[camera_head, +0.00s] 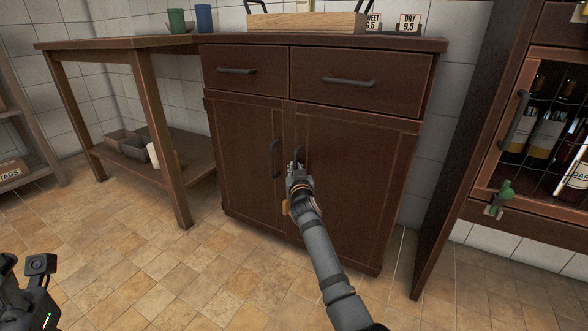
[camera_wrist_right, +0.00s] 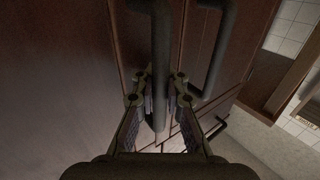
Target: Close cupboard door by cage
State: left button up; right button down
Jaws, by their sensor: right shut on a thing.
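The dark wooden cupboard has two lower doors with dark bar handles. The right door (camera_head: 350,185) is on the side of the wire-fronted cage (camera_head: 545,140). It looks flush or nearly flush; I cannot tell if a small gap remains. My right gripper (camera_head: 296,168) is at the right door's handle (camera_head: 298,153). In the right wrist view, my right gripper (camera_wrist_right: 160,100) has its fingers around a handle bar (camera_wrist_right: 160,50), with the other handle (camera_wrist_right: 218,50) beside it. My left arm's end (camera_head: 35,275) shows at the lower left; its fingers are not clear.
Two drawers (camera_head: 360,80) above the doors are shut. A green-handled latch (camera_head: 502,198) is on the cage front. A table (camera_head: 125,43) stands at the left. The tiled floor in front is clear.

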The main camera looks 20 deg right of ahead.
jog(key=shift+s+d+f, duration=0.1)
jog(key=shift+d+f, duration=0.1)
jog(key=shift+d, duration=0.15)
jog(key=c, duration=1.9)
grip_release()
jog(key=o, duration=0.5)
jog(key=shift+s+d+r, duration=0.1)
jog(key=shift+s+d, duration=0.05)
jog(key=shift+d, duration=0.1)
jog(key=shift+a, duration=0.2)
jog(key=shift+s+a, duration=0.1)
jog(key=shift+s, duration=0.1)
jog(key=s, duration=0.3)
jog(key=s+a, duration=0.1)
jog(key=s, duration=0.3)
jog(key=s+a, duration=0.1)
jog(key=s, duration=0.3)
jog(key=shift+s, duration=0.15)
jog(key=shift+d, duration=0.1)
